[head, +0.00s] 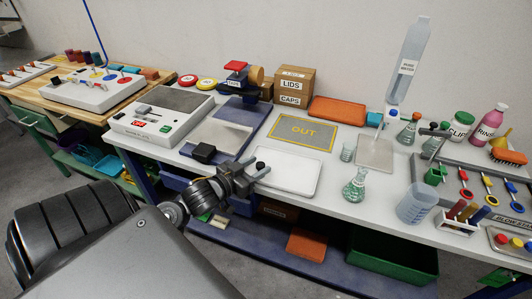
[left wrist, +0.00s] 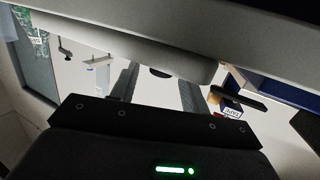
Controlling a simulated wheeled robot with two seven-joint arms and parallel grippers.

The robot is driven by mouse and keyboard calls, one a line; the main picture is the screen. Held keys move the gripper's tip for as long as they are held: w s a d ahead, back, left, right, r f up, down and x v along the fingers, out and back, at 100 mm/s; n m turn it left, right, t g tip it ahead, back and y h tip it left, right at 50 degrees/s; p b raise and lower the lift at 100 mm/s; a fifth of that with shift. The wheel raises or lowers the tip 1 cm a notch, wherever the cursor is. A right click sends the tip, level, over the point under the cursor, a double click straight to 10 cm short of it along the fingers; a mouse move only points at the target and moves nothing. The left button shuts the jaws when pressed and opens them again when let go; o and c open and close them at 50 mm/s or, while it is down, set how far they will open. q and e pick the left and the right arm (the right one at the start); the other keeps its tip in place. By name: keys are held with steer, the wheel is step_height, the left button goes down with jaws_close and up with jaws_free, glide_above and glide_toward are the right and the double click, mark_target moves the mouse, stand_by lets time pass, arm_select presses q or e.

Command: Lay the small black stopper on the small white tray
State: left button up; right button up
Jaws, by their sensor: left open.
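The small white tray (head: 300,170) lies near the front edge of the long table in the head view. The small black stopper (head: 260,165) shows at the tray's left end, right by my left gripper (head: 250,174). In the left wrist view the stopper (left wrist: 160,72) shows as a dark rounded shape against the pale tray (left wrist: 100,48), between my two open fingers (left wrist: 158,88). The fingers look apart from it, and part of the stopper is hidden. My right gripper is not in view.
A black block (head: 204,152) sits left of my gripper. A grey OUT mat (head: 303,133) lies behind the tray. A glass flask (head: 355,186) and a small beaker (head: 347,152) stand to its right.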

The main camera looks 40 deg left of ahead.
arm_select(q)
steer(key=s, duration=0.2)
steer(key=s+r, duration=0.1)
steer(key=s, duration=0.2)
steer(key=shift+s+a+r, duration=0.15)
steer(key=shift+s+a, duration=0.05)
steer(key=shift+s, duration=0.1)
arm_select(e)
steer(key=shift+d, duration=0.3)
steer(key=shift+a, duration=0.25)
